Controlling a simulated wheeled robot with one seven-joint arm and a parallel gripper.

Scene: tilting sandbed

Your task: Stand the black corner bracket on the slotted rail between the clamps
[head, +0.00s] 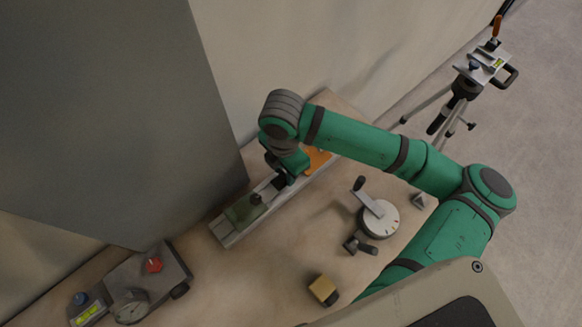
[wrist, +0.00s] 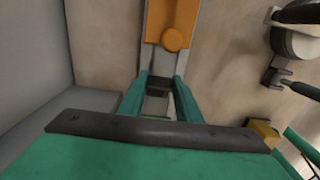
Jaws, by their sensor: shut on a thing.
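The slotted rail (head: 230,236) is a long pale bar on the bench. It carries an orange clamp (head: 318,158) at its far right end and a green clamp (head: 243,210) with a dark knob at its near left end. My gripper (head: 284,181) is over the rail between the two clamps, pointing down. In the wrist view its two teal fingers (wrist: 160,84) are shut on a dark piece, the black corner bracket (wrist: 158,100). The orange clamp (wrist: 172,18) is just ahead of them. The fingers and wrist hide much of the bracket. I cannot tell whether it touches the rail.
A round white dial with a crank (head: 380,218) stands right of the rail. A yellow block (head: 322,289) and a small grey piece (head: 418,201) lie nearby. A control box with a red knob (head: 154,265) is at lower left. A tall grey panel (head: 110,110) rises behind the rail's left end.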

